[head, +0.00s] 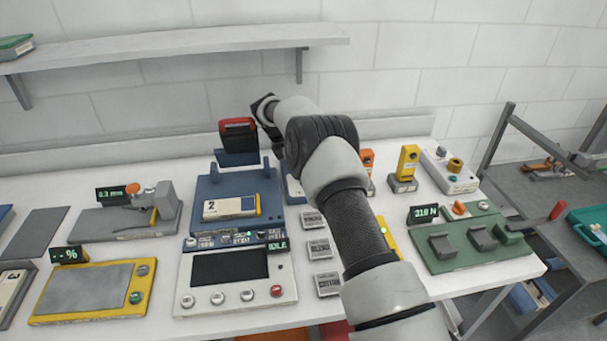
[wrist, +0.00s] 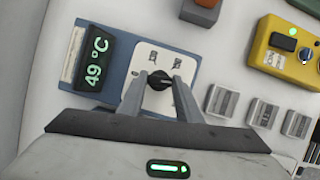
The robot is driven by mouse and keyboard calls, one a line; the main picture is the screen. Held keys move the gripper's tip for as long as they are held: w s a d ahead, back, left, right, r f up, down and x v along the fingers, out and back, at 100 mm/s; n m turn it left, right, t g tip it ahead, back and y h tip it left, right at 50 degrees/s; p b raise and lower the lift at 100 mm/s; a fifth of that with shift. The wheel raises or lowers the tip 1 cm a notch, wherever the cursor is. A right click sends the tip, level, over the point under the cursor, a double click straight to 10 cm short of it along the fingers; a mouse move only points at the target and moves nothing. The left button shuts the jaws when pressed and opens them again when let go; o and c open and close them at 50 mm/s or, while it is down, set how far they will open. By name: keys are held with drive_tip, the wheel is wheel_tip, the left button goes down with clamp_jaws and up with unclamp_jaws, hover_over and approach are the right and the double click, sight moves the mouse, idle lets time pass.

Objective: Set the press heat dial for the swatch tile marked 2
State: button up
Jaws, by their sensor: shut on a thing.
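The swatch tile marked 2 (head: 228,208) is a cream block with a yellow end, lying on the blue press-like machine (head: 212,187) in the head view. In the wrist view the heat dial is a black knob (wrist: 160,78) on a white plate with small printed labels, too small to read. A display beside it (wrist: 94,61) reads 49 °C. My gripper (wrist: 160,88) has its two grey fingers on either side of the knob, shut on it. In the head view my arm hides the gripper and the dial; only part of the dial's blue base (head: 293,188) shows.
Several grey labelled plates (head: 320,249) lie in a column beside my arm. A yellow device (wrist: 285,47) with a green light is near the dial. A white control panel (head: 238,300) fronts the blue machine.

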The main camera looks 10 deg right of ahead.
drive_tip(key=shift+w+m+g, duration=0.1)
drive_tip(key=shift+m+g, duration=0.3)
drive_tip(key=shift+m, duration=0.4)
drive_tip(key=o, duration=1)
drive_tip(key=shift+o, duration=0.2)
drive_tip(key=shift+r, duration=0.1)
drive_tip(key=v, duration=0.7)
drive_tip(key=shift+r, duration=0.2)
